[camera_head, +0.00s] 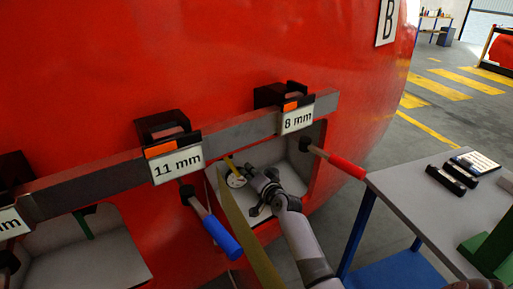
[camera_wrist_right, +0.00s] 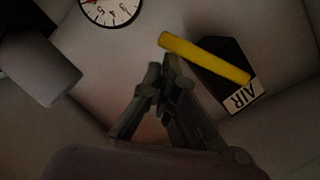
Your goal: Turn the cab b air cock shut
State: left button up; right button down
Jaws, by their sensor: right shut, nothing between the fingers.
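The air cock has a yellow lever (camera_wrist_right: 205,57) on a dark body with an AIR label (camera_wrist_right: 243,97) in the right wrist view. My right gripper (camera_head: 257,181) reaches into this recess. In the right wrist view its fingers (camera_wrist_right: 165,77) are shut and empty, with the tips just below the left end of the lever. I cannot tell whether they touch it. My left gripper is not in view.
A white dial gauge (camera_wrist_right: 110,8) sits close to the lever. A grey bar (camera_head: 232,132) with 11 mm and 8 mm holders crosses above the recess. Blue (camera_head: 222,238) and red (camera_head: 346,166) handles stick out beside it. A grey table (camera_head: 410,190) stands at right.

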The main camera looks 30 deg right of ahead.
aim_at(238, 176)
jog(key=shift+w+a+f+m+b, duration=0.15)
jog(key=shift+a+f+m+b, duration=0.15)
jog(key=shift+a+f, duration=0.35)
jog(key=shift+w+a+f+m+b, duration=0.15)
jog(key=shift+a+f+m+b, duration=0.2)
jog(key=shift+a, duration=0.45)
jog(key=shift+s+f, duration=0.1)
